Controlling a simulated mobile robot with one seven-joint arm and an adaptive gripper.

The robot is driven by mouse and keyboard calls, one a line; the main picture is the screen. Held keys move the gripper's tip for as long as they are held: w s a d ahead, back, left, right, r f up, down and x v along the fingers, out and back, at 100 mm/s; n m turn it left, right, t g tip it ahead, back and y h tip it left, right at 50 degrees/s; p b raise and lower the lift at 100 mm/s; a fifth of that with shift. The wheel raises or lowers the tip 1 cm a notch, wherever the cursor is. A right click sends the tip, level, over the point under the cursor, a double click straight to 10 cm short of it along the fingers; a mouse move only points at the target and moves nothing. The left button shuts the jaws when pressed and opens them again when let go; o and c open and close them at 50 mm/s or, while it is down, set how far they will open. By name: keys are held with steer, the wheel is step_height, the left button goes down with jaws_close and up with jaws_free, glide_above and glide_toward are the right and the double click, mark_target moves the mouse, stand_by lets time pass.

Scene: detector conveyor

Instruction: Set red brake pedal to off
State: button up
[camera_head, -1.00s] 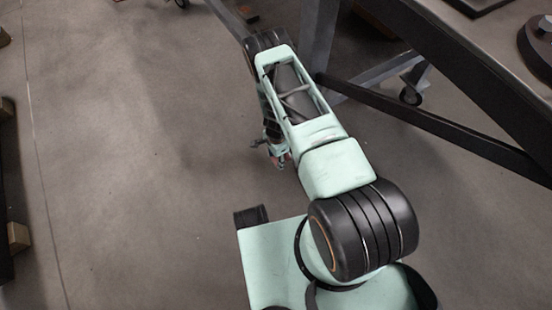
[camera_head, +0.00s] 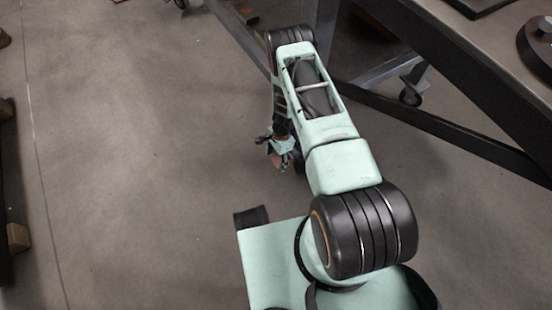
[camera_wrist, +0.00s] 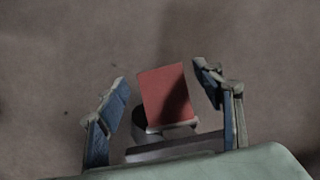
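The red brake pedal (camera_wrist: 168,95) shows in the wrist view as a flat red plate, a little tilted, with a pale lower edge. A dark rounded part, perhaps a wheel, sits behind and below it. My gripper (camera_wrist: 160,74) is open, with one blue-grey finger on each side of the pedal and a visible gap on both sides. In the head view my gripper (camera_head: 278,146) hangs low near the floor beneath my forearm. A small reddish patch shows there, but my arm hides most of the pedal's surroundings.
A table (camera_head: 480,80) with a dark frame stands at the right, with a caster (camera_head: 411,96) under its leg. Wooden blocks (camera_head: 17,237) lie at the left edge. The floor (camera_head: 140,150) left of my arm is clear.

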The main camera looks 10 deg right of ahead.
mark_target(278, 161)
steer(key=shift+w+d+r, duration=0.1)
steer(key=shift+d+r, duration=0.05)
steer(key=shift+r, duration=1.1)
steer(key=shift+d+r, duration=0.15)
steer(key=shift+r, duration=1.05)
steer(key=shift+w+d+r, duration=0.1)
steer(key=shift+d+r, duration=0.05)
steer(key=shift+r, duration=1.1)
